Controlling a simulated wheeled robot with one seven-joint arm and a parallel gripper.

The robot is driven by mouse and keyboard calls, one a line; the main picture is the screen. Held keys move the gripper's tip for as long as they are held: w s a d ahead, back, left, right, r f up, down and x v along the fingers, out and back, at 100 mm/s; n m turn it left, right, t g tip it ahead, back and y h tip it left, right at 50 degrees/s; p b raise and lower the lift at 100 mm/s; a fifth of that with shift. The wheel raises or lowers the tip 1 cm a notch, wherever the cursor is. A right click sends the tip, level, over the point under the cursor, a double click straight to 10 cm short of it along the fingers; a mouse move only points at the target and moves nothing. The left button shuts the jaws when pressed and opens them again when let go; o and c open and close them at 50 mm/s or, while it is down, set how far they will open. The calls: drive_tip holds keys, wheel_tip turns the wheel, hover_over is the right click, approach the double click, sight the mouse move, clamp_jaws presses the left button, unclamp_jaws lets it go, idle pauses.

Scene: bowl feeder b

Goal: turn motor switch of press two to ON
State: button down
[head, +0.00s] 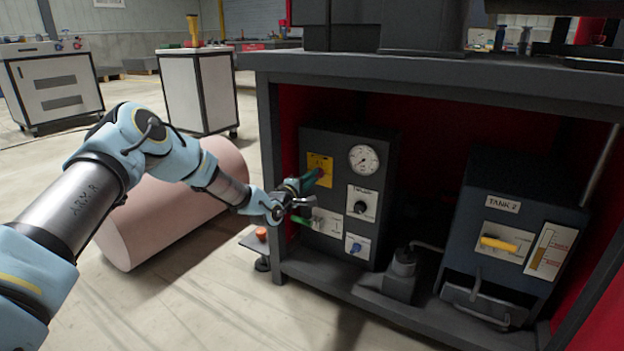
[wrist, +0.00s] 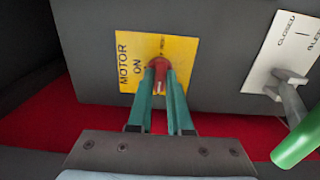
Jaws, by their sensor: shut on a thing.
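The motor switch is a red knob (wrist: 160,64) on a yellow plate (wrist: 186,50) lettered MOTOR and ON; further lettering beyond the knob is too small to read. In the head view the yellow plate (head: 314,161) is at the upper left of a dark control panel (head: 335,140), and the knob is mostly hidden by my fingers. My gripper (wrist: 160,78) has its teal fingers shut on the red knob, one on each side. A pale mark on the knob lies between the fingers. My gripper also shows in the head view (head: 314,178), reaching in from the left.
A green-handled lever (wrist: 296,145) sticks out close beside my gripper, below the switch. The panel also has a gauge (head: 364,158), a black dial (head: 361,207) and a blue knob (head: 356,246). A tank unit (head: 520,190) with a yellow handle stands at right. The bench frame's post (head: 270,170) is close to my wrist.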

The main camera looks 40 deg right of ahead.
drive_tip(key=shift+m, duration=0.3)
drive_tip(key=m, duration=1.7)
idle(0.4)
idle(0.4)
drive_tip(key=c, duration=0.8)
unclamp_jaws()
drive_tip(key=shift+c, duration=0.2)
drive_tip(key=shift+a, duration=0.1)
drive_tip(key=p+v, duration=0.3)
drive_tip(key=v, duration=0.7)
drive_tip(key=shift+a, duration=0.35)
